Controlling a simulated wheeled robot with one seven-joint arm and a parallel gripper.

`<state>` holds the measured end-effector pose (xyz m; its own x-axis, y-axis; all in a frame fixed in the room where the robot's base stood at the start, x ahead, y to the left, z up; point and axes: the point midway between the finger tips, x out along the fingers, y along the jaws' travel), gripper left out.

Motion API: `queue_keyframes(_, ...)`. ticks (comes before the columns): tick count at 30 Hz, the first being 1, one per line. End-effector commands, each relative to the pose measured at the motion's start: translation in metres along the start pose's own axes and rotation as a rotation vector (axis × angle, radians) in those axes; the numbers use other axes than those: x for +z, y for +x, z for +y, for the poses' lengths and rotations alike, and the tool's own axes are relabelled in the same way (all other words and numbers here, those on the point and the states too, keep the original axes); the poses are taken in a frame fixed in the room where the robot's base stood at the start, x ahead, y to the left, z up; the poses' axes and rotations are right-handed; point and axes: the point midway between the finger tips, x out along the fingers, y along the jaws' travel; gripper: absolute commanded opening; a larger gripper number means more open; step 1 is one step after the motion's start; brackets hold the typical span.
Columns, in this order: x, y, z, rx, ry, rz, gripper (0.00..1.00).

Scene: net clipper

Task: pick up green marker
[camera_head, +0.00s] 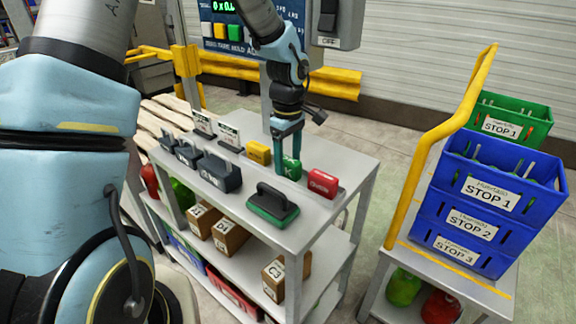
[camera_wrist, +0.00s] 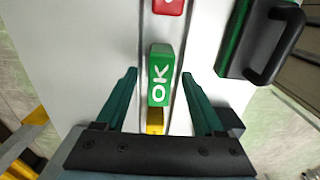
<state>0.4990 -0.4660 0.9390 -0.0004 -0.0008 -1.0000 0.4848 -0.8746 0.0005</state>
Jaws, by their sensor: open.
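A yellow block (camera_head: 258,152) and a red block (camera_head: 322,183) flank the marker closely. A green-based black-handled tool (camera_head: 272,204) lies in front. Dark handled blocks (camera_head: 219,172) and labelled holders (camera_head: 230,136) are to the left. A trolley with blue crates (camera_head: 488,195) stands at right.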

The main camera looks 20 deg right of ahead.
Motion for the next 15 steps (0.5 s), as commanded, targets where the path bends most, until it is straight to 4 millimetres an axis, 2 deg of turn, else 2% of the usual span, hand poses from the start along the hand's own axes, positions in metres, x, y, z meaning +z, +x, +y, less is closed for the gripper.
queue_keyframes(3,-0.0001,0.0,0.0,0.0,0.0,0.0,0.69)
queue_keyframes(15,-0.0002,-0.0003,0.0,0.0,0.0,0.0,0.24)
